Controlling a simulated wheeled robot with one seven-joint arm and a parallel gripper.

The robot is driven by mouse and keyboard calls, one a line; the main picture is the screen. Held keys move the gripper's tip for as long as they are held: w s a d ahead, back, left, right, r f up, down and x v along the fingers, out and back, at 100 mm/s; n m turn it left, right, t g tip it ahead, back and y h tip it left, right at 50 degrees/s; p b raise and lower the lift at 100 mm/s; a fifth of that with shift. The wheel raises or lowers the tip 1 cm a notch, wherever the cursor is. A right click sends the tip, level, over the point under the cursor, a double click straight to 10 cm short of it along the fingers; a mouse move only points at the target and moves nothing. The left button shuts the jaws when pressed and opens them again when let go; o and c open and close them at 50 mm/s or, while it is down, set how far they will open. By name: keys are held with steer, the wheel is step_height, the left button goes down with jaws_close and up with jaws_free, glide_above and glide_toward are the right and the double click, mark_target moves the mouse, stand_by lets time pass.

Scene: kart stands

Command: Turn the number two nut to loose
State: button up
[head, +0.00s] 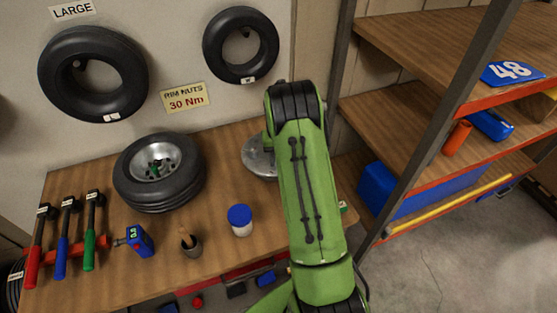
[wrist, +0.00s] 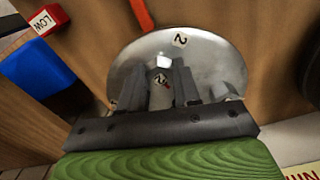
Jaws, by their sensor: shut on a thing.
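In the head view the disc (head: 256,160) lies at the bench's right end, partly hidden by my green arm. My gripper (wrist: 158,76) is over the middle of the disc, its dark fingers shut on a small part there, which I take as the number two nut. The fingers mostly hide this part. A small marked tag (wrist: 161,80) shows between them. Whether the nut is tight or loose cannot be told.
A wheel (head: 160,172) lies on the wooden bench (head: 215,255), with hammers, a blue-lidded jar (head: 240,220) and a small cup (head: 190,243). A red block marked LOW (wrist: 48,20) and a blue bin (wrist: 40,66) are left in the wrist view. Shelves (head: 440,120) stand right.

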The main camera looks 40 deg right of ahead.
steer(key=n+b, duration=0.2)
steer(key=n, duration=0.9)
steer(key=shift+d+b, duration=0.1)
steer(key=shift+b, duration=0.3)
steer(key=n+b, duration=0.1)
steer(key=n, duration=0.3)
steer(key=shift+w+n, duration=0.1)
steer(key=shift+n, duration=0.2)
steer(key=n+b, duration=0.3)
steer(key=n, duration=0.3)
steer(key=n+b, duration=0.2)
steer(key=n, duration=0.3)
steer(key=shift+w+r+n, duration=0.1)
steer(key=shift+n, duration=0.2)
steer(key=o, duration=1.1)
steer(key=shift+c, duration=0.2)
